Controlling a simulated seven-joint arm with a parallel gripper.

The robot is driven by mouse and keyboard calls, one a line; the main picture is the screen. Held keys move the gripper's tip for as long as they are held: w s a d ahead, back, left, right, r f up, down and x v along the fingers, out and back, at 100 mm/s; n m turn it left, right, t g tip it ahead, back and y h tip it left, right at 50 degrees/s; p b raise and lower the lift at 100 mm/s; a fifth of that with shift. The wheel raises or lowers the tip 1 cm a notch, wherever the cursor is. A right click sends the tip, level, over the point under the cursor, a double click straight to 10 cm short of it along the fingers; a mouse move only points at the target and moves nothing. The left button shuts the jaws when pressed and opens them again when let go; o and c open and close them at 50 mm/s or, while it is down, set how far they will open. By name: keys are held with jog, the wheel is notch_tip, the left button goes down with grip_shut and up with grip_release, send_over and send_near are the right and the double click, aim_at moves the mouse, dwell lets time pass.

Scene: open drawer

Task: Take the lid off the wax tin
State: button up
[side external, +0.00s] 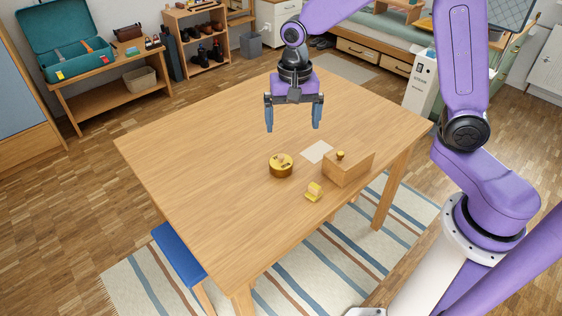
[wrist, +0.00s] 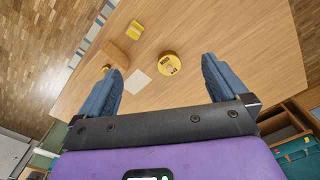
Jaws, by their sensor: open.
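The wax tin (side external: 281,170) is a round, brownish-gold tin standing upright on the wooden table. In the wrist view the lid (wrist: 168,63) shows from above, between and beyond my fingertips. My gripper (side external: 293,128) is open and empty, with blue fingers pointing down. It hangs well above the table, behind the tin as seen from the side, and touches nothing. In the wrist view my gripper (wrist: 160,75) has its fingers wide apart.
A yellow sponge-like piece (side external: 314,191) lies in front. A pale flat sheet (side external: 316,151) lies behind. The table's left half (side external: 200,150) is clear.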

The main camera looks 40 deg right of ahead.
jog(key=w+d+f+m, duration=0.5)
jog(key=w+d+m, duration=0.1)
jog(key=w+m, duration=0.35)
send_over(281, 156)
jog(key=shift+m, duration=0.25)
jog(key=f, duration=1.2)
jog(key=shift+s+a+f, duration=0.1)
jog(key=shift+s+f, duration=0.1)
jog(key=shift+f, duration=0.1)
jog(key=shift+w+f, duration=0.15)
jog(key=shift+f, duration=1.25)
jog(key=shift+w+f, duration=0.1)
jog(key=shift+f, duration=1.25)
jog(key=c, duration=0.9)
jog(key=shift+c, duration=0.2)
jog(key=shift+r, duration=0.2)
